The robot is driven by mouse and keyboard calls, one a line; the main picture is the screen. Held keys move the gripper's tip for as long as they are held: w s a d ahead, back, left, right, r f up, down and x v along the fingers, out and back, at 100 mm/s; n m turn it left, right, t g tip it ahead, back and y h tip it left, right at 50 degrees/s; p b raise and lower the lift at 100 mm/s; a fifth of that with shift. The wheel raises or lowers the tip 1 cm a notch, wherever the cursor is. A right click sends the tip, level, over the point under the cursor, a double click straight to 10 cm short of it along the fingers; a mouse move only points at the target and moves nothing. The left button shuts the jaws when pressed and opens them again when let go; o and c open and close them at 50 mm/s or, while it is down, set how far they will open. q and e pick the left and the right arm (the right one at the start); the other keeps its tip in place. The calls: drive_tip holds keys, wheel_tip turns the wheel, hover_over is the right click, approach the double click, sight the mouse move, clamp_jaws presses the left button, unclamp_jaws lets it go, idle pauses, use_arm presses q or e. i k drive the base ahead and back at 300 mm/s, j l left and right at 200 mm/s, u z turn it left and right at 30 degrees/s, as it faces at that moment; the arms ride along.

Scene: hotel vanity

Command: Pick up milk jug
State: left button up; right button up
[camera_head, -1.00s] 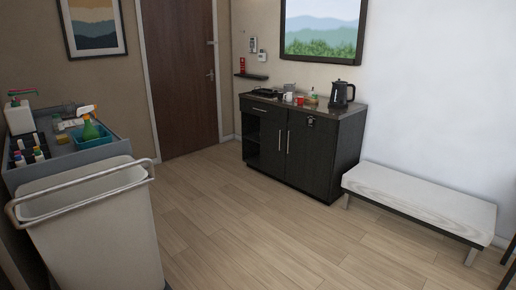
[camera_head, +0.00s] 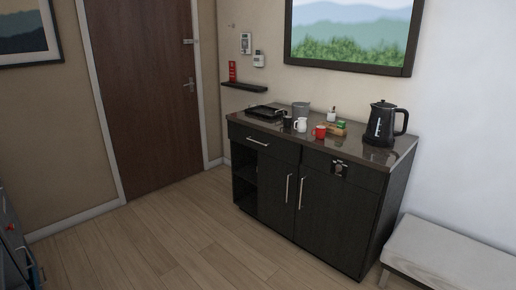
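A small white milk jug (camera_head: 300,125) stands upright on the top of the dark vanity cabinet (camera_head: 345,155). It is between a dark cup (camera_head: 287,124) on its left and a red mug (camera_head: 319,132) on its right. A grey bucket-like container (camera_head: 300,109) is behind it. Neither of my grippers shows in the head view.
A black kettle (camera_head: 381,125) stands at the cabinet's right end and a black tray (camera_head: 264,112) at its left end. A small box (camera_head: 340,127) lies behind the mug. A bench (camera_head: 450,258) is at the lower right. The floor (camera_head: 170,245) before the cabinet is largely clear.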

sight(302, 126)
drive_tip(key=i+z, duration=0.2)
drive_tip(key=i, duration=0.35)
drive_tip(key=i+j+z, duration=0.15)
drive_tip(key=i, duration=0.4)
drive_tip(key=i+j+z, duration=0.2)
drive_tip(key=i, duration=0.35)
drive_tip(key=j, duration=0.1)
